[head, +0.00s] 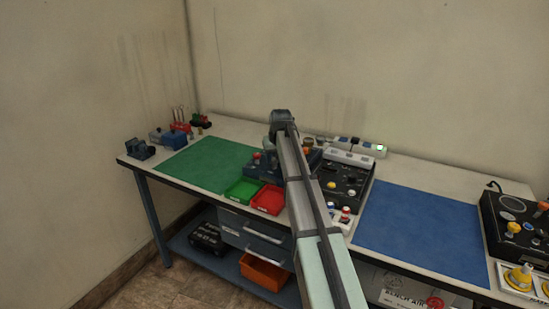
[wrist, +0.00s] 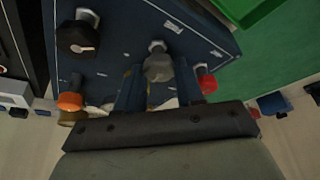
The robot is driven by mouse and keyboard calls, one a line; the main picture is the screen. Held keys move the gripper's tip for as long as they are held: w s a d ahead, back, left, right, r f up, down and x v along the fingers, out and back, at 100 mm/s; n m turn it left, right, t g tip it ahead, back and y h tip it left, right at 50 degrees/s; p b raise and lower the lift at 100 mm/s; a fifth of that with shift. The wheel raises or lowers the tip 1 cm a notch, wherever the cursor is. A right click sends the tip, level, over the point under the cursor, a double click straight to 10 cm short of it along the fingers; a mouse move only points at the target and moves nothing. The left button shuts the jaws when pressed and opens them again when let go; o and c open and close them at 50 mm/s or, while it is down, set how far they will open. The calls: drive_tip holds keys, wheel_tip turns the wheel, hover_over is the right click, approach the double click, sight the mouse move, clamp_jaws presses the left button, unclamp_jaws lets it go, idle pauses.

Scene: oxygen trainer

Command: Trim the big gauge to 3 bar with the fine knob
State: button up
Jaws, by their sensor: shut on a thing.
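A dark blue trainer panel (wrist: 125,20) fills the upper wrist view. My gripper (wrist: 158,73) has its two blue fingers on either side of a grey knob (wrist: 158,63) and is shut on it. I cannot read a label that says whether this is the fine knob. A black knob with a white mark (wrist: 77,37) is at the upper left of the panel. In the head view the dark blue trainer (head: 264,165) shows only in part behind my arm, which hides my fingers. The big gauge's face and needle cannot be made out in either view.
An orange knob (wrist: 70,101) and a red knob (wrist: 208,84) flank my fingers. A green mat (head: 205,163) lies left of the trainer, with green (head: 243,190) and red (head: 269,199) trays in front. A black panel (head: 345,182) stands right, beside a clear blue mat (head: 424,228).

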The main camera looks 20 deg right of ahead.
drive_tip(key=m, duration=0.2)
drive_tip(key=m+h, duration=0.1)
drive_tip(key=m, duration=0.1)
drive_tip(key=shift+a+h, duration=0.15)
drive_tip(key=shift+h, duration=0.15)
drive_tip(key=shift+w+m+g+h, duration=0.1)
drive_tip(key=shift+m+g+h, duration=0.25)
drive_tip(key=shift+m, duration=0.8)
drive_tip(key=shift+m+g+h, duration=0.35)
drive_tip(key=shift+m, duration=0.8)
drive_tip(key=o, duration=1)
drive_tip(key=shift+o, duration=0.2)
drive_tip(key=v, duration=1.4)
drive_tip(key=shift+a, duration=0.15)
